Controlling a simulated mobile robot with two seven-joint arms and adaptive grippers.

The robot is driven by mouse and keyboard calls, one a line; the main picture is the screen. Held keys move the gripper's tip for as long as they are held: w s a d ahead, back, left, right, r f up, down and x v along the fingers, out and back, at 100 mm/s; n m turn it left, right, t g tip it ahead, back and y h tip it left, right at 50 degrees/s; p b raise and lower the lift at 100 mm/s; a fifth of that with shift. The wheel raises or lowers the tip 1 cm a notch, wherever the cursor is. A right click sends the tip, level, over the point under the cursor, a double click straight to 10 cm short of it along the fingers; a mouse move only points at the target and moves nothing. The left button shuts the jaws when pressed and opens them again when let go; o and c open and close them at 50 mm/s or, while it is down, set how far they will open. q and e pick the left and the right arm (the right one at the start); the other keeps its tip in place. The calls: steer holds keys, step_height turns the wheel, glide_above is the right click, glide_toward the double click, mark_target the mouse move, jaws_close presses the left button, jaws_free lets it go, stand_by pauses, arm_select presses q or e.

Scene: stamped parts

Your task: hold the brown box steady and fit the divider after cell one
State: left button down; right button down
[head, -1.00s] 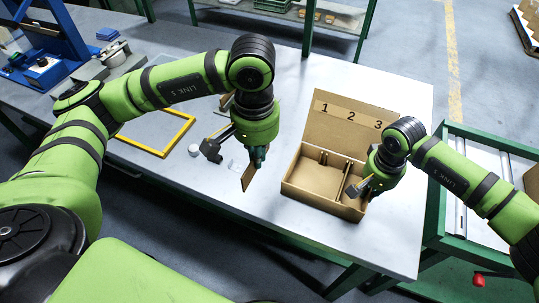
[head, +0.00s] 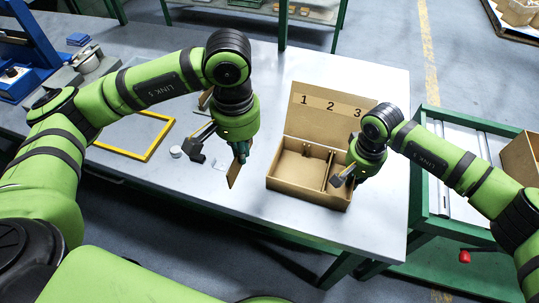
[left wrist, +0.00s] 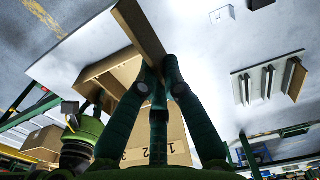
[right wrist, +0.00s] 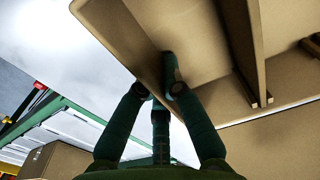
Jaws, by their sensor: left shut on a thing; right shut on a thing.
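The brown box (head: 284,188) stands open on the table, its raised lid (head: 330,118) marked 1, 2, 3. One brown divider (head: 332,170) stands inside toward the right; it also shows in the right wrist view (right wrist: 243,45). A small slotted holder (head: 307,152) shows at the back wall, left of it. My left gripper (head: 241,154) is shut on a loose brown divider (head: 235,174), held upright in the air left of the box. This divider also shows in the left wrist view (left wrist: 138,30). My right gripper (head: 345,176) is shut on the box's right front wall (right wrist: 120,45).
A rack with upright pieces (left wrist: 268,85) shows in the left wrist view. The table in front of the box is narrow. A green-framed stand (head: 440,200) is to the right.

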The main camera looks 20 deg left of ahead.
arm_select(q)
steer(key=w+d, duration=1)
steer(key=d, duration=0.1)
steer(key=shift+d+f, duration=0.2)
steer(key=shift+f, duration=0.25)
steer(key=shift+s+f, duration=0.1)
steer(key=shift+f, duration=2.6)
steer(key=shift+f, duration=1.8)
stand_by(2.0)
